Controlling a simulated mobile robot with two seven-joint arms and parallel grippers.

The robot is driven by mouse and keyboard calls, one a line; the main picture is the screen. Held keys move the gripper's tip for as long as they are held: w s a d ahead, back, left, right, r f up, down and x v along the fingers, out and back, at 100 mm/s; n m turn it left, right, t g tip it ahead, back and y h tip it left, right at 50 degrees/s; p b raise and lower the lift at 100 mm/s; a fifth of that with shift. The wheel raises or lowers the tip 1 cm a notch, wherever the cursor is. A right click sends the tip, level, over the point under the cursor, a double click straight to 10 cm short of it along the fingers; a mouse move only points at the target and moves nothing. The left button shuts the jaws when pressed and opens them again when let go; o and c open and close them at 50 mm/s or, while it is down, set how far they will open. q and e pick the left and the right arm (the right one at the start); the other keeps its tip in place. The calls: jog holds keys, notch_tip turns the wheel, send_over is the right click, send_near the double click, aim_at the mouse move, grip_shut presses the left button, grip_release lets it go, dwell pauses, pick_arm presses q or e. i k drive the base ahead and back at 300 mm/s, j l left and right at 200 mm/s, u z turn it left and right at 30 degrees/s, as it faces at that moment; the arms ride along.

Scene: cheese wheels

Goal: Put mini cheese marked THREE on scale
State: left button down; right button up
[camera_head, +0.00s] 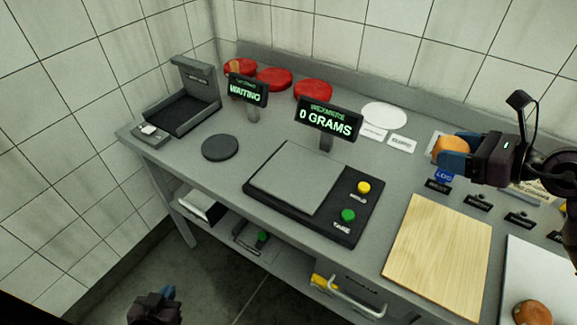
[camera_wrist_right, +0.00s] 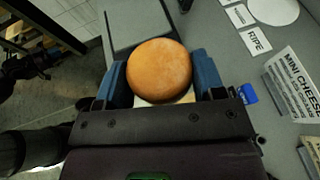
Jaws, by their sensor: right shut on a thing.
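My right gripper (camera_head: 452,155) is shut on a small orange-brown mini cheese (camera_head: 448,146), above the right part of the bench. In the right wrist view the cheese (camera_wrist_right: 159,72) sits between the two blue fingers; no number shows on it. The scale (camera_head: 295,178) has a bare grey plate, a yellow and a green button, and a display (camera_head: 328,119) reading 0 GRAMS. The gripper is to the right of the scale, apart from it. My left gripper (camera_head: 158,302) is low at the bottom left, off the bench; its jaws are unclear.
Another mini cheese (camera_head: 532,313) lies on a white board (camera_head: 530,262) at lower right. A wooden board (camera_head: 438,250) lies right of the scale. A black disc (camera_head: 220,147), a WAITING display (camera_head: 246,92), red wheels (camera_head: 313,91) and a white disc (camera_head: 384,115) stand around it.

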aim_at(298, 172)
jog(key=i+j, duration=0.15)
jog(key=j, duration=0.15)
jog(key=i+j, duration=0.1)
jog(key=j, duration=0.2)
jog(key=i+j, duration=0.15)
jog(key=j, duration=0.2)
jog(key=i+j, duration=0.15)
jog(key=j, duration=0.15)
